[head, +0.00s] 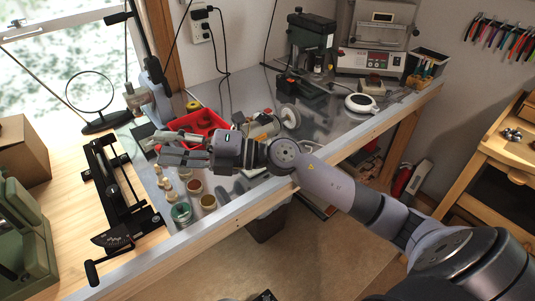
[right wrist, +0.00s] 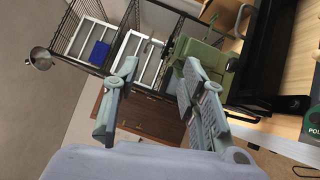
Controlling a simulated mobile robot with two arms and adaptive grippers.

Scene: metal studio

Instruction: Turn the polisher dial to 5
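The polisher (head: 263,128), with a white wheel (head: 289,117) on its right end, stands on the metal bench top behind my right arm. I cannot make out its dial; my wrist and forearm cover the front of it. My right gripper (head: 158,148) is to the left of the polisher, above the bench, with its fingers pointing left. In the right wrist view the fingers (right wrist: 160,75) are spread apart with nothing between them. The polisher does not show in that view.
A red tray (head: 203,122) sits behind my right gripper. Several small jars, including a green-lidded one (head: 181,212), stand below it. A black tool (head: 118,190) lies along the left. A drill press (head: 311,40) and white round device (head: 361,103) stand at the back.

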